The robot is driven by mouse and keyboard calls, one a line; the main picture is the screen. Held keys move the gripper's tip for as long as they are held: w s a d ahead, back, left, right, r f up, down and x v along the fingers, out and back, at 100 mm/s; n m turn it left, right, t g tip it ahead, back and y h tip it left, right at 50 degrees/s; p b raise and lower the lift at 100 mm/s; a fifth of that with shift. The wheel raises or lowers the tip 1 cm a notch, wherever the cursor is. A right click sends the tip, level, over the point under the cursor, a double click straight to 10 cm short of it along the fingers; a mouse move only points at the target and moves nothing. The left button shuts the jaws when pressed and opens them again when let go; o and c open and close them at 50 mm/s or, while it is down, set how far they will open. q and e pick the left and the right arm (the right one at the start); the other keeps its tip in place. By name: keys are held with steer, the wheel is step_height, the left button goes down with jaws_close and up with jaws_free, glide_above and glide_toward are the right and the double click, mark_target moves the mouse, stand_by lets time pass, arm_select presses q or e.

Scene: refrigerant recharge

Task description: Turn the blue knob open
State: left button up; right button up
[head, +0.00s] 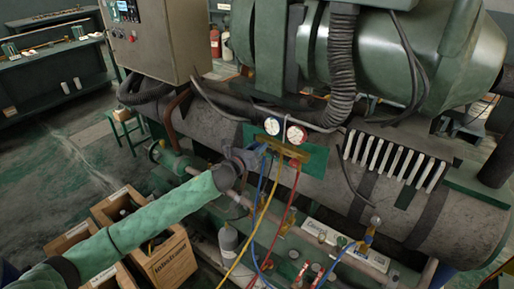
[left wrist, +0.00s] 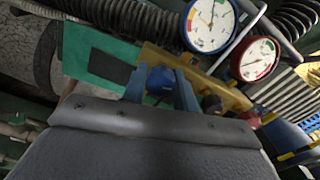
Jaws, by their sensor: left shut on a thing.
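The blue knob (left wrist: 160,80) sits on the left end of the brass manifold (left wrist: 192,66) in the left wrist view. My left gripper (left wrist: 160,88) is shut on the knob, with one finger on each side of it. In the head view my left gripper (head: 258,154) reaches the left end of the manifold (head: 284,149) and hides most of the knob. A red knob (head: 295,163) is on the manifold's right side. Two round gauges, a blue-rimmed one (head: 272,126) and a red-rimmed one (head: 297,135), stand above the manifold. My right gripper is not in view.
Blue, yellow and red hoses (head: 268,205) hang below the manifold. A large green and grey chiller (head: 370,60) fills the back and right. Open cardboard boxes (head: 160,262) stand at lower left under my left arm. A grey control cabinet (head: 160,40) is at upper left.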

arm_select(q)
steer(key=n, duration=0.4)
steer(key=shift+n, duration=0.3)
steer(key=n, duration=0.4)
steer(key=shift+r+n, duration=0.1)
steer(key=shift+n, duration=0.2)
steer(key=n, duration=0.5)
steer(key=shift+n, duration=1.2)
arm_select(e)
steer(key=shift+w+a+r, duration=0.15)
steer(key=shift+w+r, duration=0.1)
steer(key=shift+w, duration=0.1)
arm_select(q)
steer(key=shift+n, duration=0.3)
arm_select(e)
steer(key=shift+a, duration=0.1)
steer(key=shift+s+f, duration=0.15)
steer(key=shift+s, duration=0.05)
arm_select(q)
steer(key=o, duration=1)
steer(key=shift+c, duration=0.2)
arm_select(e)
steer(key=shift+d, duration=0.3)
